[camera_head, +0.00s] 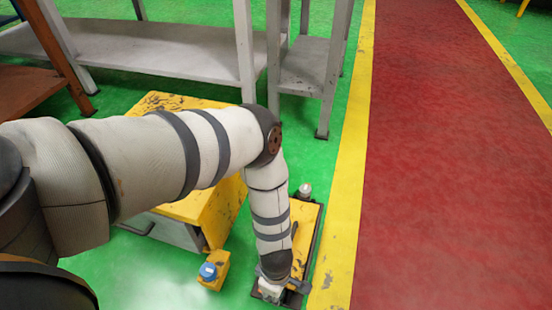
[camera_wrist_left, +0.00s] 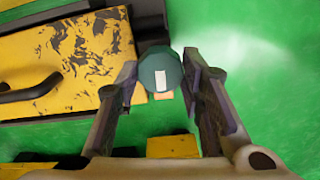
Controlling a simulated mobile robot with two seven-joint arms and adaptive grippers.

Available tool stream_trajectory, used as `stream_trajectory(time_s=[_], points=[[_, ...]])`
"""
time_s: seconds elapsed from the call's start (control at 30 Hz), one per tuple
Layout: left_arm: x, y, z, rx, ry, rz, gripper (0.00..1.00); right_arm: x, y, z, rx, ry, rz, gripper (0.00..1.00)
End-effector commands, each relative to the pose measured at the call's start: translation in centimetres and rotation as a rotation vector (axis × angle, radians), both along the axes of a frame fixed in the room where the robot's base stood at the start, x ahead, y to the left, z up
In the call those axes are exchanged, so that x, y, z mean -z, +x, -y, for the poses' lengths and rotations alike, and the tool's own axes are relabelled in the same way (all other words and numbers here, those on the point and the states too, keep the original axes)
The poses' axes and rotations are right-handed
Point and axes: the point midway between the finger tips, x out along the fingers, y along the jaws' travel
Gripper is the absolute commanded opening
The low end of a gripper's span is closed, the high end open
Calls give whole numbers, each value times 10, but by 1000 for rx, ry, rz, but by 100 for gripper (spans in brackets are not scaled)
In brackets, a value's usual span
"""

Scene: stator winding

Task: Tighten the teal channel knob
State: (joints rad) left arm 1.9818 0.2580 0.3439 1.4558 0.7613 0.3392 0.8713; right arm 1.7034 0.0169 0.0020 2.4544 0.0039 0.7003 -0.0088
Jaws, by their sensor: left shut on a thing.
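The teal channel knob (camera_wrist_left: 158,66) is round with a white rectangular mark on its face. In the left wrist view it sits between the two fingers of my left gripper (camera_wrist_left: 160,75), which is shut on it. In the head view my left gripper (camera_head: 272,289) points down at the near end of a low yellow-topped unit (camera_head: 305,222), and it hides the teal knob there. My right gripper is in neither view.
A small yellow box (camera_head: 216,283) with a blue cap (camera_head: 208,270) stands left of my gripper. A grey knob (camera_head: 305,190) is at the unit's far end. A larger yellow-topped cabinet (camera_head: 224,216) and grey tables (camera_head: 150,52) stand behind. The red walkway (camera_head: 450,170) is clear.

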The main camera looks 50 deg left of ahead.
Motion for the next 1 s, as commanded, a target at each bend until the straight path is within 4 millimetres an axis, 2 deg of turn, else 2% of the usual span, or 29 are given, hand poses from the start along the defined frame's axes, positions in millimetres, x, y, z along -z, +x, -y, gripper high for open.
stream_trajectory(time_s=[0.2, 0.4, 1.0], points=[[-1, 3, 3, 182, -5, 5, 7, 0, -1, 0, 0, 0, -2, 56], [-1, 2, 3, 290, -6, 4, 7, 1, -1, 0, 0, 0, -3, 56], [-1, 2, 3, 342, -6, 3, 7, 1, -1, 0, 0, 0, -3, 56]])
